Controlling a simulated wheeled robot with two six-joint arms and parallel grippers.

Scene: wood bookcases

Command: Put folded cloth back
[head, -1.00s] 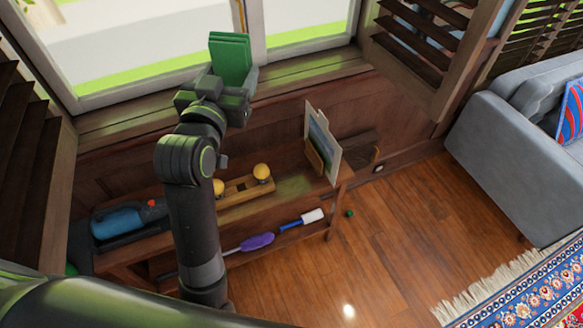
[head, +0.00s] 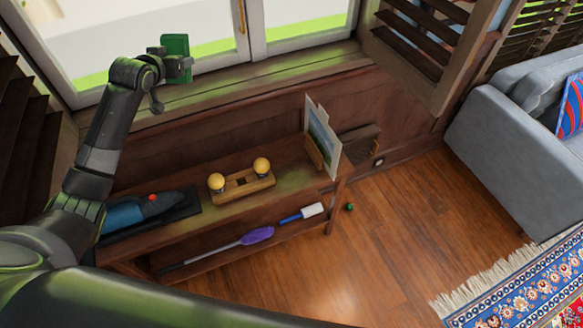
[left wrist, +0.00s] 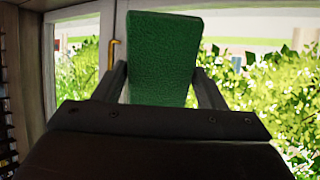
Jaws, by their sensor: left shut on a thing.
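The green folded cloth (head: 175,56) is held up in front of the window, above the left part of the sill. My left gripper (head: 180,66) is shut on it. In the left wrist view the cloth (left wrist: 163,60) stands upright between the two fingers of the gripper (left wrist: 160,88), with the window behind it. The lower part of the cloth is hidden by the gripper body. My right gripper is not in view.
A low wooden shelf (head: 285,186) below the window holds a blue tool (head: 125,214), a wooden stand with two yellow balls (head: 243,185) and a picture (head: 322,142). A purple duster (head: 257,235) lies on its lower level. The window sill (head: 265,78) is bare.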

